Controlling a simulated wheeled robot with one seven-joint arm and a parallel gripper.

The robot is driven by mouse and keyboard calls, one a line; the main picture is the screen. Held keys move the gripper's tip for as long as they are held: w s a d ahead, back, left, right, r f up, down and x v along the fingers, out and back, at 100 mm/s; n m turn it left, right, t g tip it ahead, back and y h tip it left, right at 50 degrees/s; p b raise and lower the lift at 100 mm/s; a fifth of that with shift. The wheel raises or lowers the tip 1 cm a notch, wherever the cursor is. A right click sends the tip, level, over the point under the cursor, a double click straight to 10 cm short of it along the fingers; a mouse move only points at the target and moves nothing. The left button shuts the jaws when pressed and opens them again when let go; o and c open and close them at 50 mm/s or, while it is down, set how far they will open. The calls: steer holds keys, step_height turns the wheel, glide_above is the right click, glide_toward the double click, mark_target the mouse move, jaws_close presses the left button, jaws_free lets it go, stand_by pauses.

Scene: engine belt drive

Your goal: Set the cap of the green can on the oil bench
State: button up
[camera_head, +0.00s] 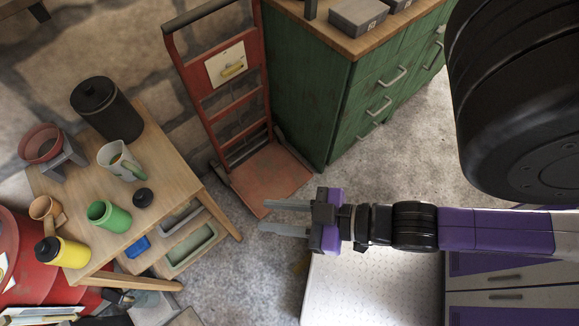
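My gripper (264,217) is well to the right of the bench, over the floor, pointing left. Its two fingers are spread apart with nothing between them.
Trays (190,247) sit below. A red hand truck (270,175) and green cabinet (312,100) stand behind.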

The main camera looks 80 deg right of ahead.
steer(key=shift+h, duration=0.3)
steer(key=s+r, duration=0.2)
steer(key=r, duration=0.1)
steer(key=s+d+r, duration=0.1)
steer(key=r, duration=0.1)
